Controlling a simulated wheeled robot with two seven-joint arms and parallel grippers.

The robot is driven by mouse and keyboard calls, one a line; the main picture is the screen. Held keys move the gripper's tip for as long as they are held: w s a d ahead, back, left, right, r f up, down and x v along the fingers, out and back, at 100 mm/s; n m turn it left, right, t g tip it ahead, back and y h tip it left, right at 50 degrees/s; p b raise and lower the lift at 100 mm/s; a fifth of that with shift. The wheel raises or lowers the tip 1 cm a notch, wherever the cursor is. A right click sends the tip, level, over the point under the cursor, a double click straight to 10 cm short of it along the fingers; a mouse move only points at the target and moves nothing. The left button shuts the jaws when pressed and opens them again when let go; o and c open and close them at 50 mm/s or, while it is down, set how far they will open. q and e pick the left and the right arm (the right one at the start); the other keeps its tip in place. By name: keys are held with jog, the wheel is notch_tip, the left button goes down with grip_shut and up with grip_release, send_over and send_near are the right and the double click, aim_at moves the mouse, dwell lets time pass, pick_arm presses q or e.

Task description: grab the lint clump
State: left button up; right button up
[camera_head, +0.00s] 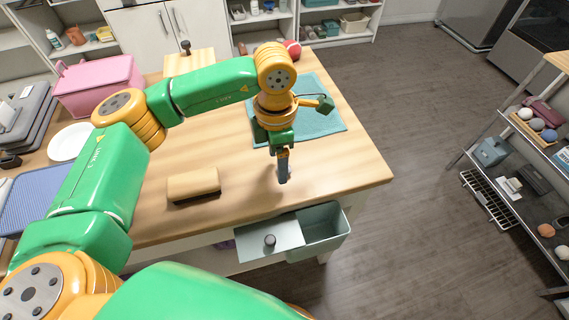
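My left arm reaches in from the left across the wooden table. Its gripper (284,168) points down close above the tabletop, near the front right part of the table. A small pale patch (290,170) shows right beside the fingers. It may be the lint clump, but the fingers cover most of it and I cannot be sure. The fingers are seen edge-on, so I cannot tell whether they are open or shut or touch anything. My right gripper is not in view.
A tan block-like brush (193,185) lies left of the gripper. A teal cloth (317,118) lies behind it. A pink box (97,85) and a white plate (69,142) stand at the left. A grey-green bin (322,232) hangs at the table's front. The table's right end is clear.

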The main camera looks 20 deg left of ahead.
pick_arm(q)
jog(key=f, duration=0.2)
jog(key=shift+w+f, duration=0.3)
jog(key=shift+f, duration=0.05)
jog(key=shift+s+r, duration=0.1)
jog(key=shift+s, duration=0.05)
jog(key=c, duration=0.6)
grip_shut()
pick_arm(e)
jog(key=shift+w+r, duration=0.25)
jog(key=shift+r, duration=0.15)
